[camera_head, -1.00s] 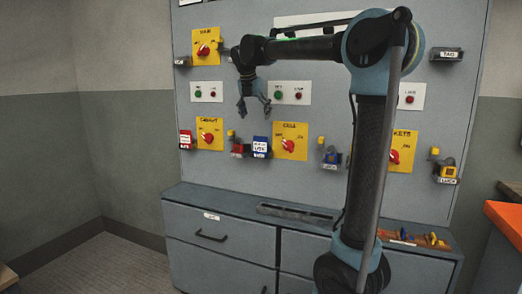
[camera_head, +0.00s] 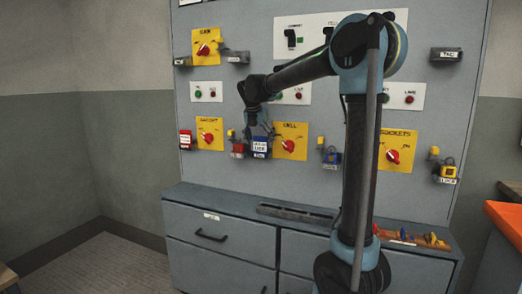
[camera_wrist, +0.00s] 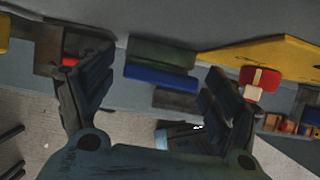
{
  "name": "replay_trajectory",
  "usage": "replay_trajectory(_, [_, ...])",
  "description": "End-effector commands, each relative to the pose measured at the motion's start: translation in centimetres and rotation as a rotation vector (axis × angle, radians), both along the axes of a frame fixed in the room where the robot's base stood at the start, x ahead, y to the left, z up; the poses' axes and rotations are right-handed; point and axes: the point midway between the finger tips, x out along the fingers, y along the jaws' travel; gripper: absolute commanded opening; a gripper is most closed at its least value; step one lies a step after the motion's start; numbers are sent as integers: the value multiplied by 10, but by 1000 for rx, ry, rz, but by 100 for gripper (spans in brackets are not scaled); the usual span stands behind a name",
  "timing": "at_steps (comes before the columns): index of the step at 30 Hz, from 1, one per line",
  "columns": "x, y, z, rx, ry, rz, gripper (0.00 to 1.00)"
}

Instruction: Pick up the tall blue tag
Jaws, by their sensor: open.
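The tall blue tag (camera_head: 260,147) hangs on the panel, left of the middle yellow switch plate, with a white label face and a blue lower edge. My gripper (camera_head: 261,132) is in front of the panel at the top of this tag and partly covers it. In the wrist view my gripper (camera_wrist: 157,70) has its two fingers wide apart. A blue strip (camera_wrist: 160,77), which looks like the tag seen from above, lies between them with space on both sides. I cannot tell whether any finger touches it.
A red-and-white tag (camera_head: 185,140) hangs further left. A red padlock (camera_head: 238,149) is close on the left of the blue tag. The yellow plate with a red rotary switch (camera_head: 289,144) is close on the right. A grey drawer cabinet (camera_head: 222,250) stands below; open air lies before the panel.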

Motion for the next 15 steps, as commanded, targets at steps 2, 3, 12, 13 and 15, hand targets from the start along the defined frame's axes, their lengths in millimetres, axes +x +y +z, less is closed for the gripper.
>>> replay_trajectory(2, [4,-1,-8,0,0,-1,82])
replay_trajectory(3, [5,-2,-11,0,0,0,82])
replay_trajectory(12, [7,-3,-15,0,0,0,82])
replay_trajectory(13, [7,-3,-15,0,0,0,79])
replay_trajectory(15, [7,-3,-15,0,0,0,64])
